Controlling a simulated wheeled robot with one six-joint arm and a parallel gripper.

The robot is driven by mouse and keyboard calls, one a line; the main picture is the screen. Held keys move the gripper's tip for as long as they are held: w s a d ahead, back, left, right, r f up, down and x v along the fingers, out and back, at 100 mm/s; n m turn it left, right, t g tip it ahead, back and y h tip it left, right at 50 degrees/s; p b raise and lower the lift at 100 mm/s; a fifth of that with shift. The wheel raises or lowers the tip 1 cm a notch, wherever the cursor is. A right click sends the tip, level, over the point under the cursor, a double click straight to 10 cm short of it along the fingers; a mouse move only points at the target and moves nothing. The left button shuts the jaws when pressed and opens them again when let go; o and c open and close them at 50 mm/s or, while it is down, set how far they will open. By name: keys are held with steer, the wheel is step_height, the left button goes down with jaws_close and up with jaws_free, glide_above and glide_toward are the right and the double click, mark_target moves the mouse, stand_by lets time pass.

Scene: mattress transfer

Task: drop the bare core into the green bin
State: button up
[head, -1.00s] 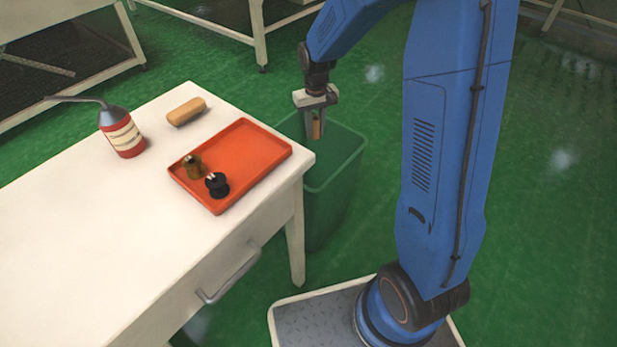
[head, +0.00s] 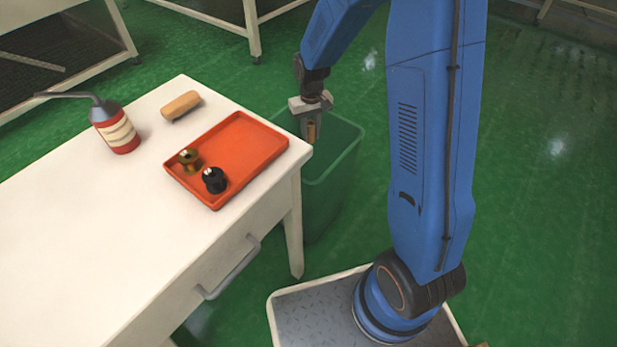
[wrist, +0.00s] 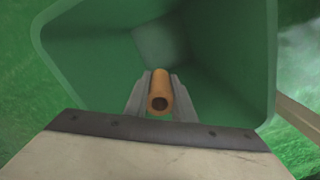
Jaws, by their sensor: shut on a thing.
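The bare core (wrist: 160,92) is a small orange-brown hollow tube. It also shows in the head view (head: 311,131), low between the fingers. My gripper (head: 310,127) is shut on it and holds it over the opening of the green bin (head: 335,188). In the wrist view the two grey fingers of my gripper (wrist: 159,97) press the core from both sides. The bin's green inner walls (wrist: 225,55) surround the core there. The bin stands on the floor beside the table's right end. Its bottom is hidden in the head view.
The white table (head: 90,235) holds an orange tray (head: 245,150) with a brass spool (head: 189,160) and a black spool (head: 214,180). Green floor right of my arm is clear.

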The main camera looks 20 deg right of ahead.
steer(key=o, duration=1.1)
steer(key=shift+o, duration=0.2)
step_height(320, 180, up, 17)
steer(key=shift+r, duration=0.2)
